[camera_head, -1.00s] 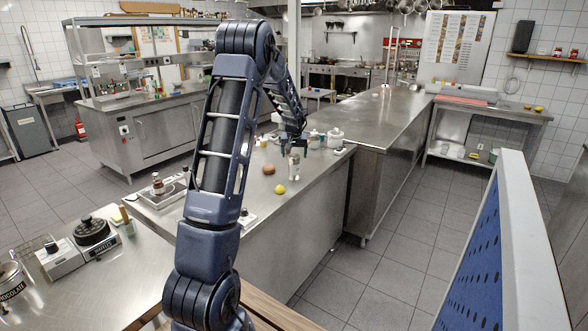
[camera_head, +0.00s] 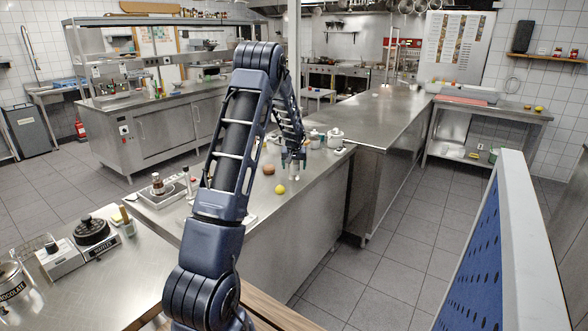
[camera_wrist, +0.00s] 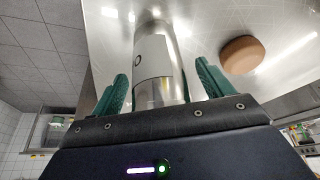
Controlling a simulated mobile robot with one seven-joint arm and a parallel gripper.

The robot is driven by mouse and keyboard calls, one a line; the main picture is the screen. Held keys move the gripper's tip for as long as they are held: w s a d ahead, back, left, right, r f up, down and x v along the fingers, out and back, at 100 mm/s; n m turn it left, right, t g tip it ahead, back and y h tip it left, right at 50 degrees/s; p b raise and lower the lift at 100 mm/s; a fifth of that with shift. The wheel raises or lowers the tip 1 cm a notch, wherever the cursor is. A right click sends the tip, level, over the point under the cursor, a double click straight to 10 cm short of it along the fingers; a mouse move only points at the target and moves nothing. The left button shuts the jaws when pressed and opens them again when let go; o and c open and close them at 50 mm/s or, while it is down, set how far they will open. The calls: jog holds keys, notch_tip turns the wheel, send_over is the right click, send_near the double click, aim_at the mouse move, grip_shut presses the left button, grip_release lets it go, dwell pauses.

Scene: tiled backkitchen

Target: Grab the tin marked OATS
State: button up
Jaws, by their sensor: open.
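The tin (camera_wrist: 155,60) stands between my gripper's fingers in the wrist view. It is a shiny metal cylinder with a white label, on which only a letter like "O" shows; the rest is turned out of sight. My gripper (camera_wrist: 160,76) has green fingers, spread open on either side of the tin, with gaps visible. In the head view my gripper (camera_head: 293,160) is low over the steel counter (camera_head: 312,190), and the tin is mostly hidden by it.
A round brown item (camera_wrist: 241,54) lies beside the tin; it also shows in the head view (camera_head: 268,169). A yellow fruit (camera_head: 280,189) lies nearer the counter's front edge. White-lidded jars (camera_head: 335,139) stand behind my gripper. The counter towards the front right is clear.

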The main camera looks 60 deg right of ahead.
jog(key=c, duration=1.3)
jog(key=shift+r, duration=0.15)
